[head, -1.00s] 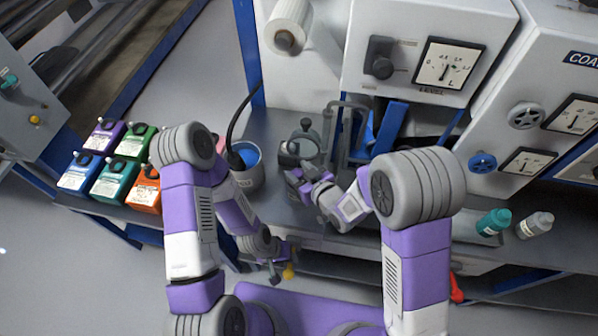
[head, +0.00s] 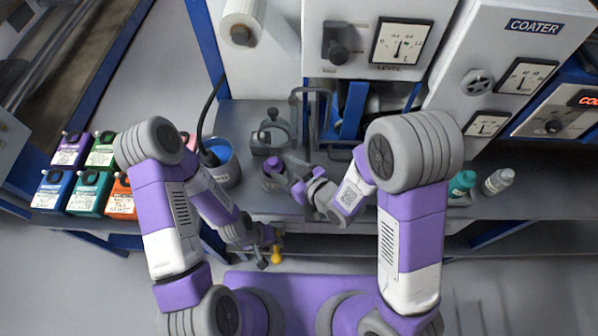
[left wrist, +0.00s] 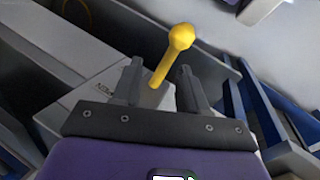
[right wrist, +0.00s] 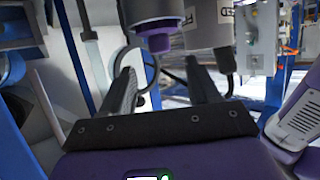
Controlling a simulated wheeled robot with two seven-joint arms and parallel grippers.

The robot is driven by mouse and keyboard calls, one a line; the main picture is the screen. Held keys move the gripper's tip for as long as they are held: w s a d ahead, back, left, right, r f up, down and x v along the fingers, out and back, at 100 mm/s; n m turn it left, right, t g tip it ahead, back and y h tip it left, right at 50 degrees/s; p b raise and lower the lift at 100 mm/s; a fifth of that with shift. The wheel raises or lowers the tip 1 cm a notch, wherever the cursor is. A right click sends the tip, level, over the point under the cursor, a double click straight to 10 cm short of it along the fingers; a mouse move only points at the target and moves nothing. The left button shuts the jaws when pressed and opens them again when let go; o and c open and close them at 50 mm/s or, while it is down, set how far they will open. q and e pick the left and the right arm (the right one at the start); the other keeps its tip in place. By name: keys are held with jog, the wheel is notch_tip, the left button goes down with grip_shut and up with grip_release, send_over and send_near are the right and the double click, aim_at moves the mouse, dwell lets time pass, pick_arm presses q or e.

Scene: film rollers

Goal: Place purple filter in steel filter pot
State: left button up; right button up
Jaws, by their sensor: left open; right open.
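My left gripper (head: 268,241) is open below the bench edge, near a yellow ball-ended knob (left wrist: 170,55).
A bucket with blue contents and a black cord (head: 222,160) stands left of the pot. Several coloured canisters (head: 88,190) stand far left. Bent grey pipes (head: 312,105) rise behind the right gripper. Two bottles (head: 462,183) stand right.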

pick_arm(q)
notch_tip(320, 180, up, 11)
jog(key=p, duration=1)
jog(key=shift+r, duration=0.15)
pick_arm(e)
jog(key=shift+v, duration=2.4)
jog(key=s+d+f+m+g+h, duration=0.35)
jog(key=d+f+m+h, duration=0.2)
jog(key=d+f, duration=0.3)
jog(key=s+d+f+m+g, duration=0.2)
jog(key=s+f+m+g, duration=0.1)
jog(key=s+m+g, duration=0.2)
jog(key=s+m, duration=0.1)
jog(key=s, duration=0.1)
jog(key=shift+s+d+f+g, duration=0.25)
jog(key=shift+s+f+g, duration=0.1)
jog(key=shift+s, duration=0.05)
pick_arm(q)
notch_tip(320, 180, down, 11)
jog(key=b, duration=1)
pick_arm(e)
notch_tip(320, 180, down, 11)
